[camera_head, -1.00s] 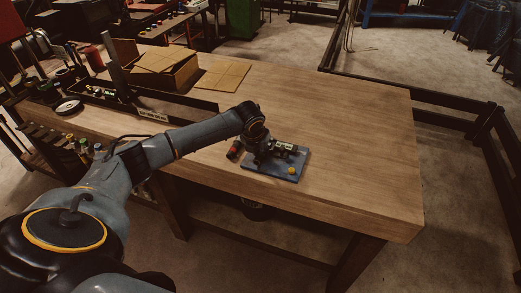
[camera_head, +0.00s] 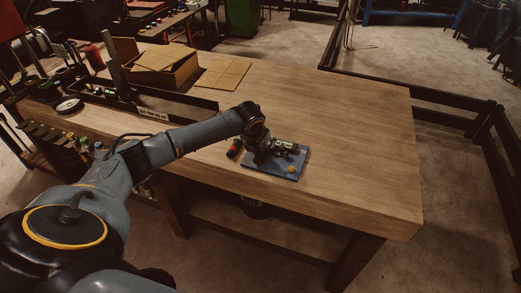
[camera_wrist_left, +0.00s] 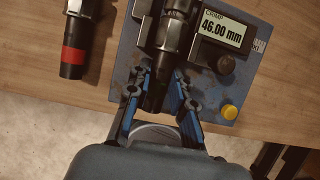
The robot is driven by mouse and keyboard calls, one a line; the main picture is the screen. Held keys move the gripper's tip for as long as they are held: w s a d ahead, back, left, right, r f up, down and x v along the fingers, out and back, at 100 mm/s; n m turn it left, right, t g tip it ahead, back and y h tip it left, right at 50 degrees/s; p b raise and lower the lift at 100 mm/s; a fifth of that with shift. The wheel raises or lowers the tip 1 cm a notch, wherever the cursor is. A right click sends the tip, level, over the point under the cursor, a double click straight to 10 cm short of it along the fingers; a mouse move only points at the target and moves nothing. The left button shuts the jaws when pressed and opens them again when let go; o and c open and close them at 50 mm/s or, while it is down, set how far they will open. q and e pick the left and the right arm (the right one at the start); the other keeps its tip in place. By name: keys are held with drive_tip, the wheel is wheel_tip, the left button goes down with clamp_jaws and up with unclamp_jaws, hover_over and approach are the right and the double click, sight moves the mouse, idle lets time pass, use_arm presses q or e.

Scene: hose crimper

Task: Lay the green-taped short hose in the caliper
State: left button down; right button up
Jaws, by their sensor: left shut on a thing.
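The caliper is a blue plate (camera_head: 270,175) near the table's front edge, with a display (camera_wrist_left: 221,30) reading 46.00 mm and a yellow button (camera_wrist_left: 229,112). My left gripper (camera_wrist_left: 162,82) is over the plate's near left part, shut on a short black hose (camera_wrist_left: 154,98) with a metal fitting. The hose lies along the plate, left of the display. No green tape shows on it; the fingers cover part of it. Whether it rests on the caliper I cannot tell. In the head view my left gripper (camera_head: 259,148) hides part of the caliper. My right gripper is not in view.
A second hose with a red band (camera_wrist_left: 74,54) lies on the table just left of the plate. A long dark rack (camera_head: 150,106), an open cardboard box (camera_head: 172,74) and a cardboard sheet (camera_head: 222,75) are farther back. The table's right side is clear.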

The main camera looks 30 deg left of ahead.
use_arm(q)
drive_tip(key=shift+p, duration=0.3)
idle(0.4)
drive_tip(key=c, duration=1.1)
unclamp_jaws()
wheel_tip(320, 180, up, 6)
drive_tip(key=p, duration=0.5)
drive_tip(key=shift+f, duration=0.15)
drive_tip(key=shift+r, duration=1.1)
